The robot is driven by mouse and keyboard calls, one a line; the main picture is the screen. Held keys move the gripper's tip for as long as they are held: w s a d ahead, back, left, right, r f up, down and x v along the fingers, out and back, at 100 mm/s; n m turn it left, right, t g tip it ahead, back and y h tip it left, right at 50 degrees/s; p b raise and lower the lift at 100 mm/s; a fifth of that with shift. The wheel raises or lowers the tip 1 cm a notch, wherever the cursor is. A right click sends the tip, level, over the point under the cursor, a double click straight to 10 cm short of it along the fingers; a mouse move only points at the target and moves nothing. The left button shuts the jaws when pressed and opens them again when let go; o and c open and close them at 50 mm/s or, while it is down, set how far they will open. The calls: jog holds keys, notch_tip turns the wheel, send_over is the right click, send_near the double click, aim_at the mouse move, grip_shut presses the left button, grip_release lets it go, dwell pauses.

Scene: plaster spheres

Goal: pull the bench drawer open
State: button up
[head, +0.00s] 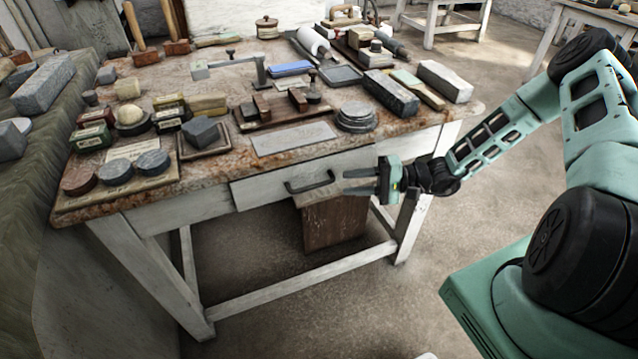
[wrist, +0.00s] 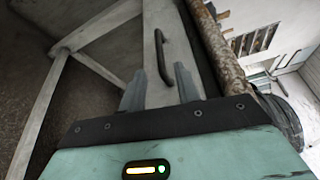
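The bench drawer (head: 258,190) has a pale, worn front under the bench top, and it looks shut or nearly so. Its dark bar handle (head: 309,182) sits on the front; in the wrist view the handle (wrist: 162,58) lies ahead of the fingers, roughly in line with the gap between them. My gripper (head: 344,181) is open and empty, just right of the handle in the head view. I see no contact with the handle.
The bench top (head: 420,125) is crowded with stone blocks, discs, boxes and tools. A brown board (head: 336,224) stands under the bench. A bench leg (head: 411,226) is below my gripper. A cloth-covered surface (head: 40,180) is at left. The floor before the bench is clear.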

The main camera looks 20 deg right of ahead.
aim_at(319, 183)
jog(key=x, duration=0.8)
jog(key=shift+w+a, duration=0.15)
jog(key=shift+a, duration=0.2)
grip_shut()
